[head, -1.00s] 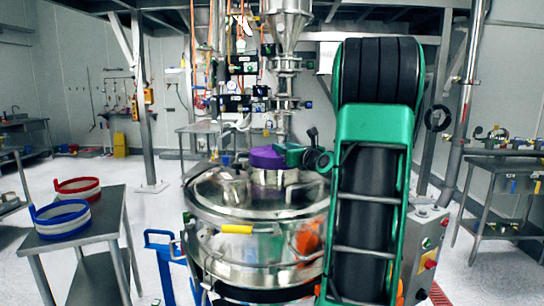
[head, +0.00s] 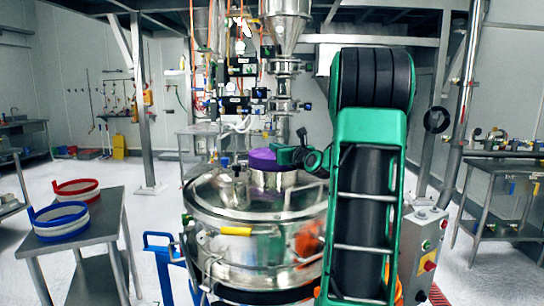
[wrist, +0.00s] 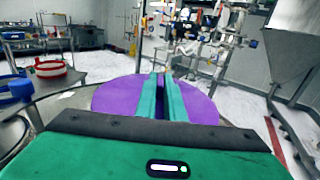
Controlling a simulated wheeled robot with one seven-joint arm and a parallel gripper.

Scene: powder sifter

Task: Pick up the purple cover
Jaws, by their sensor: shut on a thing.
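The purple cover (head: 264,158) is a round flat piece over the short metal neck on top of the steel sifter (head: 255,210). In the wrist view the cover (wrist: 110,98) lies in front of and under my gripper (wrist: 160,78). The two green fingers are close together, with a narrow dark gap, and reach across the cover. My gripper (head: 284,156) is at the cover's right side in the head view, shut on it. The exact contact is hidden behind the fingers, and I cannot tell whether the cover is clear of the neck.
A metal table (head: 95,235) at left bears a red-rimmed sieve ring (head: 77,187) and a blue-rimmed one (head: 60,220). A steel funnel (head: 285,25) and piping hang above and behind the sifter. A control box (head: 428,245) stands at right. Floor at left is open.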

